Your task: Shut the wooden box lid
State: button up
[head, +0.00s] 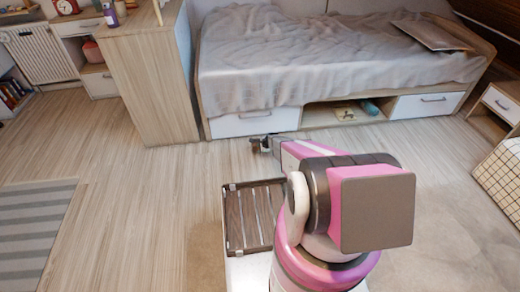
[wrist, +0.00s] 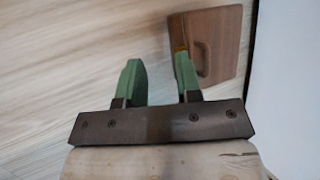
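In the wrist view a brown wooden box (wrist: 222,35) lies at the upper right, on the light wood floor. A curved handle (wrist: 204,60) shows on its brown face. I cannot tell which face is the lid or how far open it stands. My gripper (wrist: 156,68) has two green fingers spread apart with nothing visible held between them. The right finger overlaps the box's left edge in the picture; contact is unclear. In the head view my gripper (head: 261,145) is low in front of the bed, and I cannot make out the box there.
The bed (head: 330,60) has white drawers (head: 255,122) and an open shelf near my gripper. A wooden cabinet (head: 150,85) stands left of it. A dark slatted rack (head: 235,225) is beside my arm. Open floor and a striped rug (head: 35,235) lie left.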

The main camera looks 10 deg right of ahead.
jog(key=v, duration=1.1)
dwell(0.4)
